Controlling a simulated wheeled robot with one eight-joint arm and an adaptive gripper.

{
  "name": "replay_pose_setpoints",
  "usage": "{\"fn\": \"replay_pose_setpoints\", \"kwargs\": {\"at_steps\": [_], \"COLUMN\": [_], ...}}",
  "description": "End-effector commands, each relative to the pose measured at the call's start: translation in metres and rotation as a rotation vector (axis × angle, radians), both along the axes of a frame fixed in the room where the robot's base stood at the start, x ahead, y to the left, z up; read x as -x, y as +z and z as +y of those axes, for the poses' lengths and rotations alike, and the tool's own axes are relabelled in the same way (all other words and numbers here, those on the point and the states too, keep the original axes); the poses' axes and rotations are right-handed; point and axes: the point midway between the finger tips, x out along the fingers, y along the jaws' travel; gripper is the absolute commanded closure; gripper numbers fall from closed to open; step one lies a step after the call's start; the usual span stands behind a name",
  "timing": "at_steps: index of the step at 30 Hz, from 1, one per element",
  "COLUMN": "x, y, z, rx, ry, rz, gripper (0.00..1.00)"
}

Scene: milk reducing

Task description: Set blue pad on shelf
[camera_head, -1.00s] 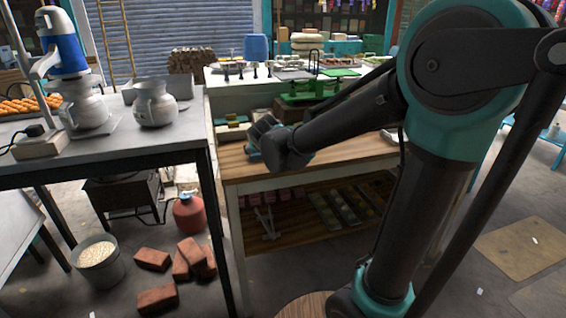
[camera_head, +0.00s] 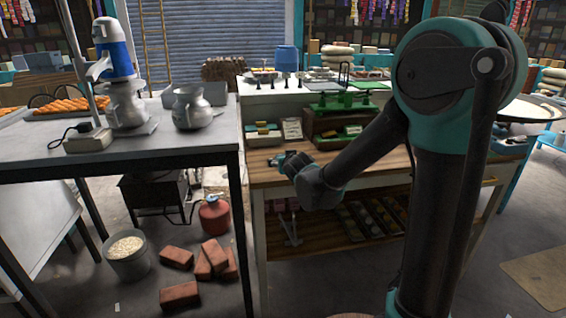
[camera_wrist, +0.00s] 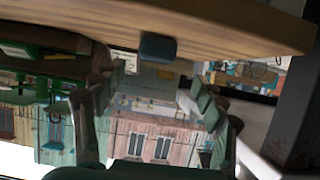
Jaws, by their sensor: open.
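The blue pad (camera_wrist: 157,47) is a small dark blue block on the wooden counter top (camera_wrist: 225,30) in the wrist view, which appears upside down. My gripper (camera_wrist: 152,108) is open, its two fingers spread on either side below the pad in the picture, with nothing between them. A lower shelf (camera_head: 325,240) under the counter holds bars and a small white stand.
A green scale (camera_head: 340,107) and boxes of coloured packs (camera_head: 262,135) stand behind on the counter. A metal table (camera_head: 190,143) with jugs is at the left. Bricks (camera_head: 180,296), a bucket (camera_head: 128,262) and a red bottle (camera_head: 214,217) stand on the floor.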

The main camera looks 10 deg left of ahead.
Motion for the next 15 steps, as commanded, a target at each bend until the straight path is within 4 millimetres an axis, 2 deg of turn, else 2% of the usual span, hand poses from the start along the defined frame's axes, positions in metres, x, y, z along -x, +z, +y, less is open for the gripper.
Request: {"fn": "replay_pose_setpoints", "kwargs": {"at_steps": [6,15], "x": [-0.025,-0.04], "y": [-0.011,-0.018], "z": [0.007,0.009], "rx": [-0.001,0.0], "ry": [0.0,-0.002], "rz": [0.001,0.001], "gripper": [0.28,0.28]}}
